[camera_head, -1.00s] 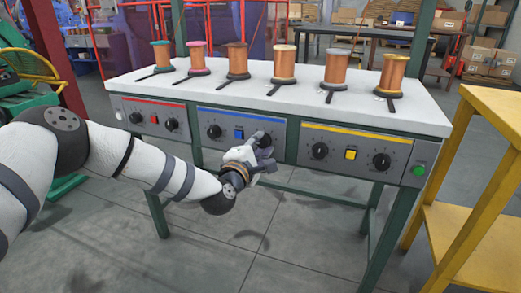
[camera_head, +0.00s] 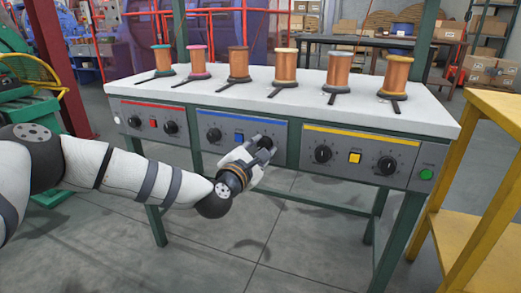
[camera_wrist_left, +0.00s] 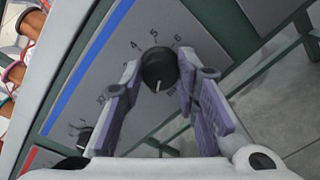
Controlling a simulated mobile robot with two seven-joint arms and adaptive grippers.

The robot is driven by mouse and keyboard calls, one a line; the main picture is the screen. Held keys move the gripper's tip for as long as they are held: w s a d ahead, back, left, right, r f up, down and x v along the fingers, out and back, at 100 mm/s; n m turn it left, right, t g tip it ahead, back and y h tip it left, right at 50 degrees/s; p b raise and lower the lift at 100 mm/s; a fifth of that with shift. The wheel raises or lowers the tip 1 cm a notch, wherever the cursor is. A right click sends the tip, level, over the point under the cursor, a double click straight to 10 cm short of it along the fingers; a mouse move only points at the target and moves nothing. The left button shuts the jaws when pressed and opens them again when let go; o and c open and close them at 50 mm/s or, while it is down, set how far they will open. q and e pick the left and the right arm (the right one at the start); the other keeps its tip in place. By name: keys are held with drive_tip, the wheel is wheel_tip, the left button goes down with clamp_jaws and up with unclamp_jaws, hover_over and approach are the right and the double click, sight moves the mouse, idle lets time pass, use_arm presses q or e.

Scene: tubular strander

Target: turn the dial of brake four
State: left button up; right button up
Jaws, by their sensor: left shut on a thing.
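The dial of brake four (camera_head: 264,141) is the black knob at the right end of the blue-striped panel (camera_head: 222,126). In the left wrist view the dial (camera_wrist_left: 159,67) sits between my two fingers, with a white pointer mark on it and printed numbers around it. My left gripper (camera_head: 262,150) is shut on this dial, one finger on each side; it also shows in the left wrist view (camera_wrist_left: 160,76). The gripper partly hides the dial in the head view. My right gripper is not in view.
A blue switch (camera_head: 239,138) and another dial (camera_head: 213,135) are to the left on the same panel. The red-striped panel (camera_head: 141,122) and yellow-striped panel (camera_head: 372,158) flank it. Several copper spools stand on the white bench top (camera_head: 290,100). A yellow stand (camera_head: 500,103) is at right.

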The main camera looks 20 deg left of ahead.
use_arm(q)
drive_tip(key=o, duration=1.2)
drive_tip(key=shift+c, duration=0.2)
drive_tip(key=shift+s, duration=0.15)
drive_tip(key=s, duration=1.1)
drive_tip(key=shift+s+r, duration=0.25)
drive_tip(key=shift+s, duration=0.15)
drive_tip(key=shift+a, duration=0.1)
